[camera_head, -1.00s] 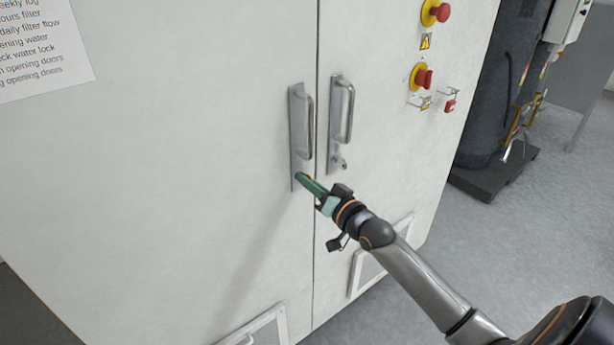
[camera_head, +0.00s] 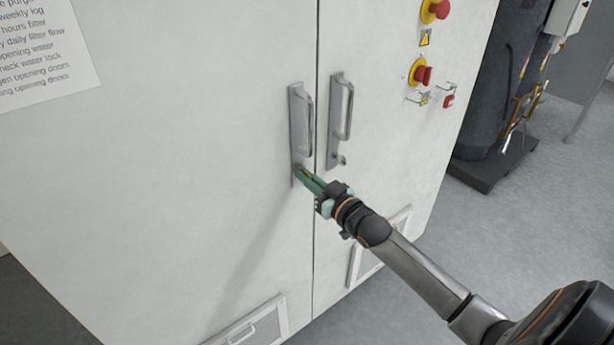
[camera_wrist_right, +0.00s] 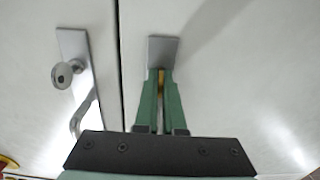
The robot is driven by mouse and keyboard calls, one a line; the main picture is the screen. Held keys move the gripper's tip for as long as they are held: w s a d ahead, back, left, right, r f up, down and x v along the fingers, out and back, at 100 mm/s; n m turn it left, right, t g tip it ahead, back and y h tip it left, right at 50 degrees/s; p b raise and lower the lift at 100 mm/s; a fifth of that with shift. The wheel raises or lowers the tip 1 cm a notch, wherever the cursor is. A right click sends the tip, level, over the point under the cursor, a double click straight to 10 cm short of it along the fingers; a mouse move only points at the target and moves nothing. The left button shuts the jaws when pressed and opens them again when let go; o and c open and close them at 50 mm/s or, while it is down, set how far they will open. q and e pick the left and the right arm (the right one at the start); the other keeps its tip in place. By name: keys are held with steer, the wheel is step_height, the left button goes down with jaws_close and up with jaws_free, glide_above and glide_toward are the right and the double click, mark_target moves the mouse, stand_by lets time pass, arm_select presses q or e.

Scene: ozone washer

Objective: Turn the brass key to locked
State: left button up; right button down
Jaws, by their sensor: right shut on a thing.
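The brass key shows as a thin yellow strip (camera_wrist_right: 161,82) between the green fingers in the wrist view; the fingers hide most of it. My right gripper (camera_head: 304,174) is shut on the key at the lower end of the left door's handle plate (camera_head: 298,128). In the wrist view the gripper (camera_wrist_right: 160,78) points straight at this plate (camera_wrist_right: 162,50). The key's angle and any lock marking cannot be made out. My left gripper is not in view.
The right door has its own handle (camera_head: 343,108) and a round silver lock (camera_wrist_right: 62,75) close beside my gripper. Red emergency buttons (camera_head: 421,74) sit on the right. A printed sheet (camera_head: 45,50) hangs on the left.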

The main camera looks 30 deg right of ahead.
stand_by(0.3)
steer(key=c, duration=1)
jaws_free()
steer(key=s, duration=0.8)
steer(key=s+d+b, duration=0.1)
steer(key=s, duration=0.3)
steer(key=shift+s, duration=0.25)
steer(key=s+a+f+g, duration=0.3)
steer(key=s+a+f, duration=0.2)
steer(key=f, duration=0.4)
steer(key=s+a+f+g, duration=0.3)
steer(key=s+a+f, duration=0.2)
steer(key=a+f, duration=0.2)
steer(key=s+a+f+n+g+y, duration=0.1)
steer(key=s+a+f+g, duration=0.2)
steer(key=f, duration=0.8)
steer(key=shift+s+a, duration=0.7)
steer(key=shift+a, duration=0.3)
steer(key=shift+s+a, duration=0.65)
steer(key=shift+a, duration=0.3)
